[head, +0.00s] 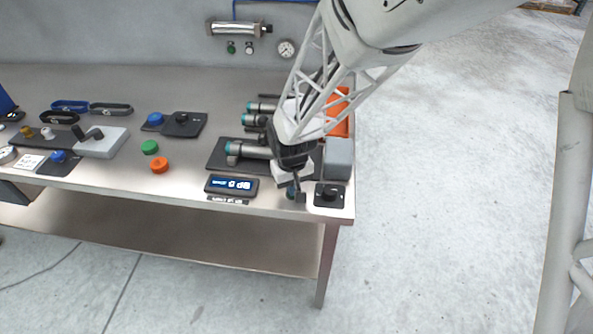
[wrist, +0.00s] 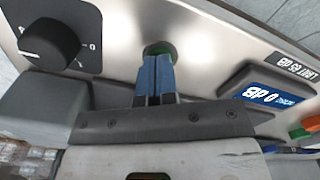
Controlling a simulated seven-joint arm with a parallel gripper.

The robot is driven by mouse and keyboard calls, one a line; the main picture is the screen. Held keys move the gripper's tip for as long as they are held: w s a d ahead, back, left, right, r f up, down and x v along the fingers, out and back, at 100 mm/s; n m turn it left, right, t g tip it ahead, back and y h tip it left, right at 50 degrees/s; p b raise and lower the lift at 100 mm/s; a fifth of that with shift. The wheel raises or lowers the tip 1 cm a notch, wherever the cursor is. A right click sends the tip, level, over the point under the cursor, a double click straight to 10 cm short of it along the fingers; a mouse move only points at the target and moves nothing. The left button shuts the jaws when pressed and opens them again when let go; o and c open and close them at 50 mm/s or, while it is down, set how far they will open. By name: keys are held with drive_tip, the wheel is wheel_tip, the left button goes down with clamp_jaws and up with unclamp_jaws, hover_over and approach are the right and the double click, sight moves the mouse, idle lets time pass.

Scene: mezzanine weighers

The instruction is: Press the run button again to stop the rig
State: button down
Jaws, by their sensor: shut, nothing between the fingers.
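The run button looks like the round green button (wrist: 158,47) at the front edge of the bench, partly hidden behind my fingertips in the wrist view. It also shows, dark green, in the head view (head: 291,192), just left of my fingers. My gripper (wrist: 154,62) is shut and empty, its two blue-faced fingers side by side. In the head view my gripper (head: 299,197) points down at the bench's front right. The tips overlap the button's lower edge in the wrist view; I cannot tell whether they touch it.
A black rotary knob (head: 328,194) sits right of the button, with a grey box (head: 338,158) behind it. A lit display (head: 231,185) stands to the left. Orange (head: 160,165) and green (head: 149,147) round pieces lie farther left. The bench front (head: 120,185) is clear.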

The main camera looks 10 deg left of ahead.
drive_tip(key=shift+r, duration=3.45)
drive_tip(key=shift+d+r, duration=0.35)
drive_tip(key=shift+d, duration=0.1)
drive_tip(key=s+d+r+m+t, duration=0.1)
drive_tip(key=s+d+r+m, duration=0.1)
drive_tip(key=s+d+r, duration=0.3)
drive_tip(key=s+d+r+m, duration=0.2)
drive_tip(key=s+d+r, duration=0.4)
drive_tip(key=d, duration=0.6)
drive_tip(key=s+d+r+m+t, duration=0.1)
drive_tip(key=s+d+r+m, duration=0.1)
drive_tip(key=s+d+r, duration=0.3)
drive_tip(key=s+d, duration=0.3)
drive_tip(key=d, duration=0.1)
drive_tip(key=shift+d+r+t, duration=0.25)
drive_tip(key=shift+r+t, duration=0.05)
drive_tip(key=shift+r, duration=0.1)
